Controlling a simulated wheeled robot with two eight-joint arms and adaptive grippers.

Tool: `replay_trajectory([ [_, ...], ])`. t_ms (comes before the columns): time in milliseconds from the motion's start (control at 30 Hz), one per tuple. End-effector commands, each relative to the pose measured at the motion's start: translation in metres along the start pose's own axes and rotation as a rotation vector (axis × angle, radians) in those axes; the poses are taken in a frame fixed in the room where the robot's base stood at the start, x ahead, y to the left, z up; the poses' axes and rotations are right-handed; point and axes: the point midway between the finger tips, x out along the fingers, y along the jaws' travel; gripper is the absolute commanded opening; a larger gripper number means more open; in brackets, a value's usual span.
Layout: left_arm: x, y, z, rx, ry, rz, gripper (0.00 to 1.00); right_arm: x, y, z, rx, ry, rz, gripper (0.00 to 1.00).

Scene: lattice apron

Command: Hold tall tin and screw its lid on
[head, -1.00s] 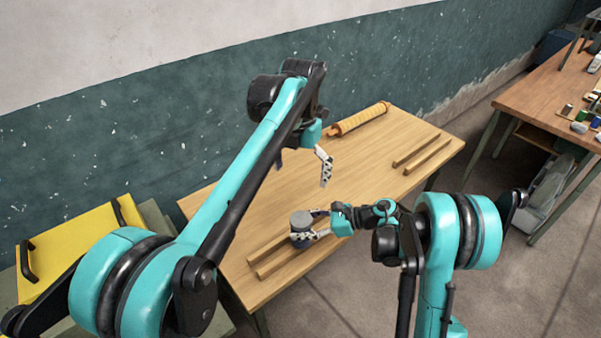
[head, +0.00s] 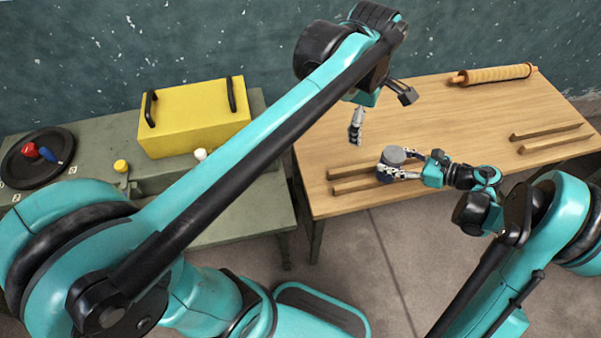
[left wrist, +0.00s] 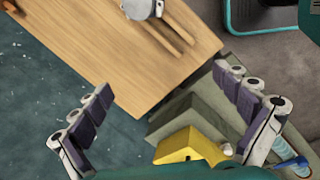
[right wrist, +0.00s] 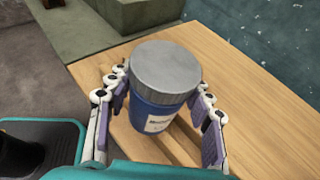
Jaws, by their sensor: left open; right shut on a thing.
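The tall tin (right wrist: 158,115) is blue with a white label, and its grey lid (right wrist: 166,70) sits on top of it; I cannot tell how tightly. In the head view the lid (head: 394,154) shows above the wooden table's near left part. My right gripper (head: 405,163) is shut on the tin's sides, below the lid; its fingers also flank the tin in the right wrist view. My left gripper (head: 378,112) is open and empty, above the table behind the tin. In the left wrist view its fingers (left wrist: 162,85) are spread wide, and the lid (left wrist: 142,9) shows at the top edge.
Two wooden strips (head: 352,187) lie by the tin, and another pair (head: 550,138) lies at right. A roller (head: 495,74) lies at the back. On the green bench at left stand a yellow box (head: 195,115), a yellow-topped jar (head: 120,166) and a black round tray (head: 62,176).

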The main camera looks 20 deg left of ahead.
Motion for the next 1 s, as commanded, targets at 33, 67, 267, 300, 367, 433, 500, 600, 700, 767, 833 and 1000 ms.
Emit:
replay_trajectory([
  [33, 0.001, -0.013, -0.01, 0.094, 0.001, 0.024, 0.99, 0.0, 0.0, 0.0, 0.0, -0.001, 0.0, 0.0],
  [67, 0.002, -0.019, -0.015, 0.161, 0.003, 0.041, 0.99, 0.0, 0.0, 0.0, 0.0, -0.001, 0.0, 0.0],
  [267, 0.014, -0.063, -0.047, 0.605, 0.049, 0.142, 0.99, 0.0, 0.0, 0.0, 0.0, -0.001, 0.0, 0.0],
  [300, 0.017, -0.072, -0.053, 0.694, 0.065, 0.16, 0.99, 0.0, 0.0, 0.0, 0.0, -0.001, 0.0, 0.0],
  [367, 0.023, -0.086, -0.061, 0.827, 0.094, 0.185, 0.99, 0.0, 0.0, 0.0, 0.0, -0.001, 0.0, 0.0],
  [433, 0.031, -0.101, -0.07, 0.977, 0.132, 0.21, 0.99, 0.0, 0.0, 0.0, 0.0, -0.001, 0.0, 0.0],
  [500, 0.039, -0.116, -0.078, 1.118, 0.174, 0.229, 0.99, 0.0, 0.0, 0.0, 0.0, -0.001, 0.0, 0.0],
  [600, 0.05, -0.134, -0.087, 1.294, 0.233, 0.246, 0.99, 0.0, 0.0, 0.0, 0.0, -0.001, 0.0, 0.0],
  [700, 0.059, -0.146, -0.094, 1.425, 0.282, 0.253, 0.99, 0.0, 0.0, 0.0, 0.0, -0.001, 0.0, 0.0],
  [767, 0.063, -0.151, -0.096, 1.482, 0.305, 0.255, 0.99, 0.0, 0.0, 0.0, 0.0, -0.001, 0.0, 0.0],
  [833, 0.067, -0.156, -0.098, 1.529, 0.323, 0.254, 0.99, 0.0, 0.0, 0.0, 0.0, -0.001, 0.0, 0.0],
  [1000, 0.069, -0.158, -0.1, 1.569, 0.339, 0.254, 0.99, 0.0, 0.0, 0.0, 0.0, -0.001, 0.0, 0.0],
])
